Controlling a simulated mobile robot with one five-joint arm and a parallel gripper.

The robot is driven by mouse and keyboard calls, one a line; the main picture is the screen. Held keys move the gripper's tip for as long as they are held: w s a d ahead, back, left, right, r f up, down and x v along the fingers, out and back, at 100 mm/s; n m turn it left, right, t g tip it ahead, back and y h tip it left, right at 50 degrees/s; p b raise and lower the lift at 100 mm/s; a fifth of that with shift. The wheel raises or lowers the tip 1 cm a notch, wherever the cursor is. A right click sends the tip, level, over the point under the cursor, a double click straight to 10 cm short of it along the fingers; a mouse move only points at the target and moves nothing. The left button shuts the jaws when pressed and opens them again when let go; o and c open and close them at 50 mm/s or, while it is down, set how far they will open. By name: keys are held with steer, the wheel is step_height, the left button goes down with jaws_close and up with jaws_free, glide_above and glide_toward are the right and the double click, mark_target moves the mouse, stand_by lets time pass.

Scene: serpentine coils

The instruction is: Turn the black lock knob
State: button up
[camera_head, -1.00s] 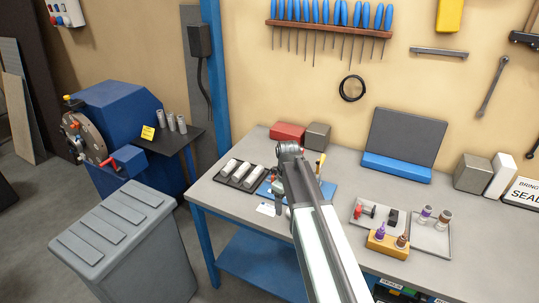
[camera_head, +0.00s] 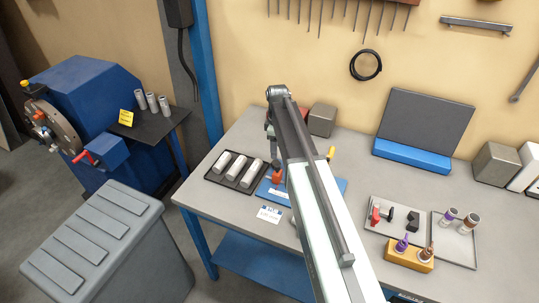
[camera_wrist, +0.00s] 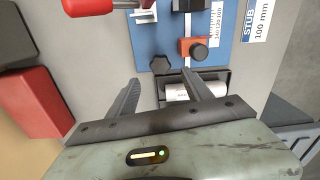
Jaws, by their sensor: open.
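In the wrist view a round black knob (camera_wrist: 199,53) sits on an orange-red block (camera_wrist: 186,47) beside a millimetre scale. A second, star-shaped black knob (camera_wrist: 160,65) sits on the blue plate (camera_wrist: 146,40) to its left. I cannot tell for sure which is the lock knob. My gripper (camera_wrist: 160,77) is open and empty. The star knob appears between its fingertips; the round knob is just beyond the right finger. In the head view my arm covers much of the blue plate (camera_head: 335,186), and the orange-red block (camera_head: 277,178) shows left of the arm.
A black tray (camera_head: 217,178) with grey cylinders lies left of the plate, and a white label card (camera_head: 269,213) lies in front. Trays with small parts (camera_head: 398,208) stand right of my arm. A red box (camera_wrist: 38,100) is at left in the wrist view.

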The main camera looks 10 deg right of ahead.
mark_target(275, 162)
steer(key=shift+w+a, duration=0.1)
steer(key=shift+w, duration=0.05)
step_height(275, 162, down, 8)
steer(key=b, duration=0.8)
steer(key=shift+a, duration=0.1)
steer(key=shift+r, duration=0.1)
